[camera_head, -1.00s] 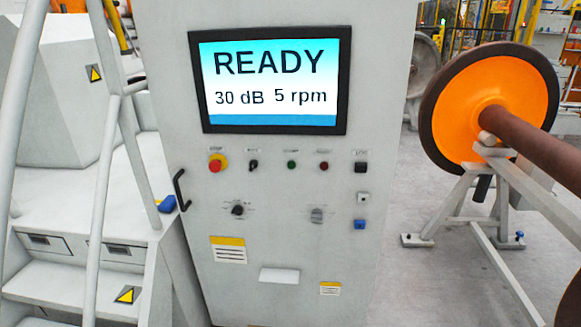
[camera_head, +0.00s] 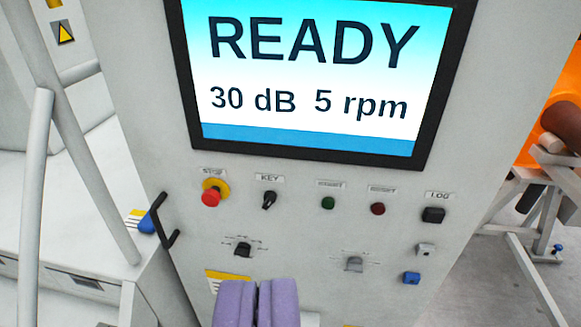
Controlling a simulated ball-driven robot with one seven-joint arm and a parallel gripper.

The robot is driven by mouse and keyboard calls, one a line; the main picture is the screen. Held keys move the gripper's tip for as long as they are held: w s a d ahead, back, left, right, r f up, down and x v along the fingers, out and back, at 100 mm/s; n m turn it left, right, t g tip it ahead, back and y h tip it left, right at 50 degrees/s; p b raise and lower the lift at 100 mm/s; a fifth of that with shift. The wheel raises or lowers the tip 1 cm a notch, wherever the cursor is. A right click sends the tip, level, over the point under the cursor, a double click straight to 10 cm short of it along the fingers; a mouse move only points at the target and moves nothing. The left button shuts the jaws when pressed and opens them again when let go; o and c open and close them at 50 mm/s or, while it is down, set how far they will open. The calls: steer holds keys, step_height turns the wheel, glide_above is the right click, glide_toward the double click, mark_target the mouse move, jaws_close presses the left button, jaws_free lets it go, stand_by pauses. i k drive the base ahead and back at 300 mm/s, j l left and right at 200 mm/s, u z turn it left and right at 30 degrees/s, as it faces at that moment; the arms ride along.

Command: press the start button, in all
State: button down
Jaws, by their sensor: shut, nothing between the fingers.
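The control cabinet (camera_head: 310,240) fills the middle of the view. Its screen (camera_head: 315,70) reads READY, 30 dB, 5 rpm. Below the screen is a row of controls. A green button (camera_head: 327,203) sits in the middle of the row; its label is too blurred to read surely. My gripper (camera_head: 257,284) shows at the bottom as two purple fingers side by side, shut and empty. It appears below and left of the green button, apart from it in the picture.
Near the green button are a red stop button (camera_head: 211,193) on yellow, a key switch (camera_head: 269,200), a dark red button (camera_head: 377,209) and a black LOG button (camera_head: 433,214). Two rotary knobs sit lower. A black handle (camera_head: 167,222) juts at left.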

mark_target(328, 203)
steer(key=i+u, duration=0.15)
steer(key=i, duration=0.75)
